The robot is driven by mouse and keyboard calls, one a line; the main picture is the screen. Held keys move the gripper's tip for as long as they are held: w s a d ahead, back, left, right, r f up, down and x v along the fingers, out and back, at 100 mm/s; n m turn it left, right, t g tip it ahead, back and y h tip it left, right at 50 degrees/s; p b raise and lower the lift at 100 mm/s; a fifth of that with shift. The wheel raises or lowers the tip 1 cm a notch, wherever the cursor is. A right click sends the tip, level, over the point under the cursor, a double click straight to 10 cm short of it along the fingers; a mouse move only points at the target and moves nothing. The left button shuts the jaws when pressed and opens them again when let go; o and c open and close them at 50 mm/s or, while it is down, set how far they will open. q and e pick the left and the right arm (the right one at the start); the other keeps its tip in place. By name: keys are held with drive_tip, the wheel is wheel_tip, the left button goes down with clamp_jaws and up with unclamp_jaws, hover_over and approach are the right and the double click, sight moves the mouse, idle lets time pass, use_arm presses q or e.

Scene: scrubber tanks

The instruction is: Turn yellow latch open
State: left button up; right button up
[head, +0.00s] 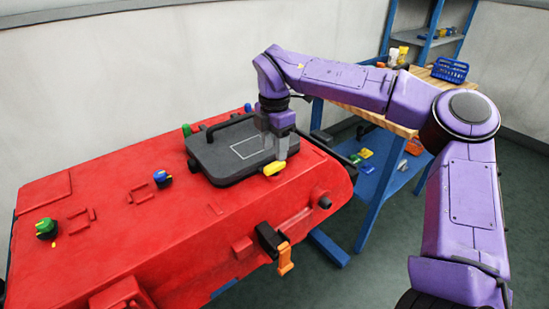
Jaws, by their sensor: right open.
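The yellow latch (274,168) sits at the front right edge of the dark grey lid (215,160) on top of the red scrubber tank (120,190). My right gripper (281,158) points down from above, with its fingertips just over or beside the yellow latch. It is open, and I cannot tell whether the fingers touch the latch. The gripper partly hides the lid's right side. My left gripper is not in view.
Green-topped knob (46,228) and blue knob (162,178) stand on the tank. An orange handle (285,260) hangs on its front side. A wooden-topped workbench (375,118) with a blue basket (450,69) stands behind my right arm. Floor at lower right is clear.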

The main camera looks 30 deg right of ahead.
sight(274, 164)
wheel_tip(274, 164, up, 6)
drive_tip(key=shift+f, duration=0.1)
idle(0.4)
